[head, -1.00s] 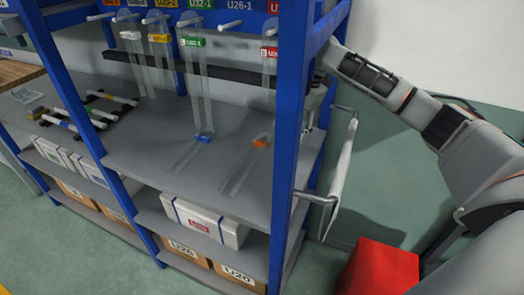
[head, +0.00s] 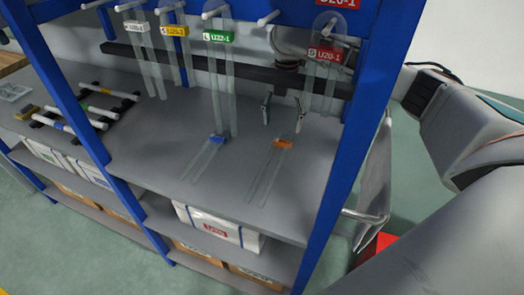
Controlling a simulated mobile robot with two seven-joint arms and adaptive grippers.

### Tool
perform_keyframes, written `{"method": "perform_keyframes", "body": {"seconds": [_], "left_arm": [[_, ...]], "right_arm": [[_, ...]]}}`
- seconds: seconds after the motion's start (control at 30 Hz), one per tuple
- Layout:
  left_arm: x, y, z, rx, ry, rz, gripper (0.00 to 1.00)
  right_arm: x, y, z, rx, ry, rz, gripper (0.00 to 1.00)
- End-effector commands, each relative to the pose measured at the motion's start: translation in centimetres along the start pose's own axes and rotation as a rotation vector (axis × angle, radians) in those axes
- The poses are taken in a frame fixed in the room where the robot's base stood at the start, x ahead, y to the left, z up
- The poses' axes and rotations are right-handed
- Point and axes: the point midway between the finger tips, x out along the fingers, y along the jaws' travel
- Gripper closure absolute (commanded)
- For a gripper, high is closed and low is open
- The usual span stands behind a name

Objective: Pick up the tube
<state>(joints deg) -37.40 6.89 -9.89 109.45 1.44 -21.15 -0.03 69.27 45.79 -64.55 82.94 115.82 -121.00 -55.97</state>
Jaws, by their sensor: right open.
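Clear tubes hang from pegs on the blue rack. One has a red U20-1 tag (head: 326,54), one a green U32-1 tag (head: 218,37), one a yellow tag (head: 174,31) and one a white tag (head: 134,27). Clear tubing with an orange piece (head: 283,143) lies on the grey shelf, and more with a blue piece (head: 218,139). My right gripper (head: 283,112) is open, its two fingers apart and pointing down above the shelf, left of the red-tagged tube. No tube is clearly between the fingers. My left gripper is out of view.
The rack's blue post (head: 340,150) stands in front of my right arm. A dark bar (head: 165,58) crosses the rack behind the tubes. A rack of capped rods (head: 85,110) lies at left. A handle (head: 368,216) juts out at right. Boxes sit on the lower shelves.

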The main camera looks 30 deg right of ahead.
Motion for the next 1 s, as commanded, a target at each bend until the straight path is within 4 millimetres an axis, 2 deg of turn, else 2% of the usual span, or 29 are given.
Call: {"method": "perform_keyframes", "body": {"seconds": [0.37, 0.7, 1.0], "left_arm": [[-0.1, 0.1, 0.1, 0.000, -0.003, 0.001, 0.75], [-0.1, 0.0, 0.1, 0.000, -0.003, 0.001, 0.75], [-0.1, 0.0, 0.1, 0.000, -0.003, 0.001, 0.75]], "right_arm": [[3.1, -0.1, -0.1, -0.004, 0.002, -0.004, 0.39], [7.3, -0.3, -0.3, -0.003, 0.001, -0.003, 0.39], [7.8, -0.3, -0.2, -0.004, 0.000, -0.003, 0.39]]}}
